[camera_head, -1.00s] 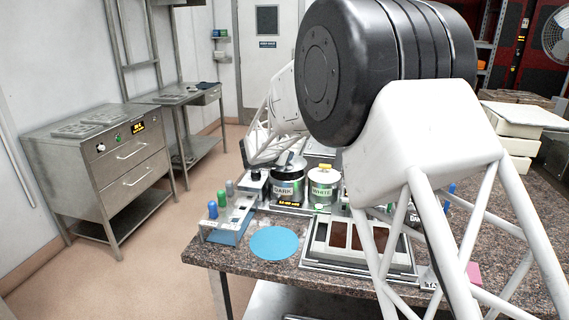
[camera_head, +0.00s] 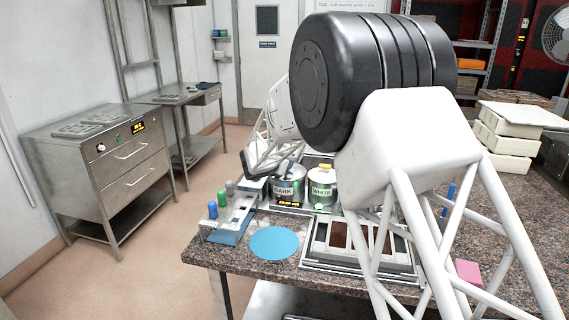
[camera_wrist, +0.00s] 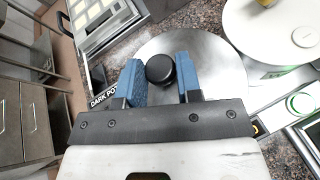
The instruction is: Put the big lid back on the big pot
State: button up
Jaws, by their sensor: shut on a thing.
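The big lid (camera_wrist: 215,70) is a round silver disc with a black knob (camera_wrist: 160,69). My gripper (camera_wrist: 160,78) has its blue finger pads on either side of this knob and is shut on it. The big pot, a steel pot marked DARK (camera_head: 286,190), stands on the counter in the head view. My arm partly covers its upper left side. I cannot tell in the head view where the lid sits relative to its rim. A DARK POT label (camera_wrist: 108,94) shows beside the lid in the wrist view.
A pot marked WHITE (camera_head: 322,188) with a yellow knob stands close right of the dark pot. A mould in a tray (camera_head: 360,245), a blue round mat (camera_head: 275,243) and a rack with coloured-topped items (camera_head: 228,222) are nearer. White blocks (camera_head: 505,140) are stacked at right.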

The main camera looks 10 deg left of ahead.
jog(key=shift+f, duration=0.2)
jog(key=o, duration=1)
jog(key=shift+r, duration=0.2)
jog(key=shift+s+r, duration=0.1)
jog(key=shift+s, duration=0.05)
jog(key=v, duration=1.1)
jog(key=shift+s, duration=0.35)
jog(key=shift+a+r, duration=0.1)
jog(key=shift+a, duration=0.05)
